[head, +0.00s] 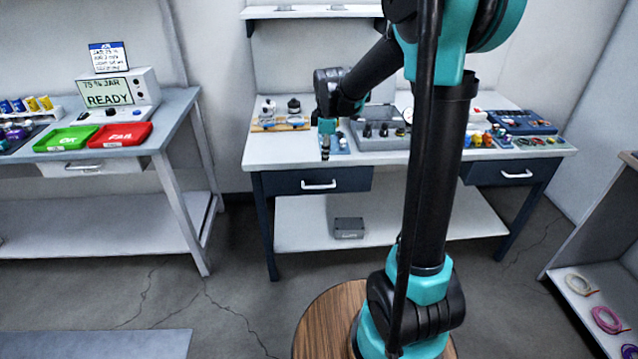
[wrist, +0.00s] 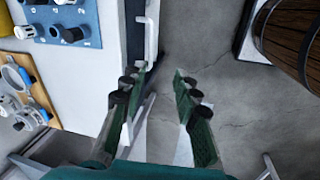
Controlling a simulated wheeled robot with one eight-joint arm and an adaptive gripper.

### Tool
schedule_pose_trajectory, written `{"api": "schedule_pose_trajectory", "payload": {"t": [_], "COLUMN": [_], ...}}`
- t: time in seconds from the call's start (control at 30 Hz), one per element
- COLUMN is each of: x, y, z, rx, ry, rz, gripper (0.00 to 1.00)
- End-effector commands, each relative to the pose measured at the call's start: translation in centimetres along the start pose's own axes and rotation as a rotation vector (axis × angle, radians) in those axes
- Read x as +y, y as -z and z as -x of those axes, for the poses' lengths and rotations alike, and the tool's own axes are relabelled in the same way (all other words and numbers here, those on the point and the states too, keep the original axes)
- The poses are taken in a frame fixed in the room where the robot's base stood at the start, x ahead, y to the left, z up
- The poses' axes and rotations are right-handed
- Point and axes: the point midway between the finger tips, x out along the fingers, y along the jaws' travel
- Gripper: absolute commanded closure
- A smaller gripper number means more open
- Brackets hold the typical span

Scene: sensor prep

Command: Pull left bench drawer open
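The left bench drawer (head: 290,182) has a dark blue front under the white middle bench top and looks shut. Its white bar handle (head: 319,185) is in plain view. In the wrist view the handle (wrist: 151,38) stands out from the drawer front, beyond the fingertips. My gripper (head: 326,148) points down near the bench's front edge, above the handle in the picture. In the wrist view my gripper (wrist: 155,82) has its two green fingers spread, with nothing between them. The handle is apart from the fingers.
The bench top (head: 275,155) carries a wooden jar rack (head: 279,124), a grey fixture (head: 378,140) and a blue tray (head: 520,122). A right drawer (head: 512,172) is on the same bench. A grey box (head: 349,228) sits on the lower shelf. Floor before the left drawer is clear.

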Motion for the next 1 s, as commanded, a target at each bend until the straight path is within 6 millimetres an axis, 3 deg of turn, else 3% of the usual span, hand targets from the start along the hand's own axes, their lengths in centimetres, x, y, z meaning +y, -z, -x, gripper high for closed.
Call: {"api": "schedule_pose_trajectory", "payload": {"t": [0.1, 0.37, 1.0], "x": [1.7, 2.4, 2.1], "y": [1.5, 2.1, 2.0], "z": [-0.4, -1.9, -13.7], "rx": [-0.003, -0.005, -0.005], "ry": [0.012, 0.019, 0.018], "rz": [0.113, 0.166, 0.163], "gripper": [0.69, 0.69, 0.69]}}
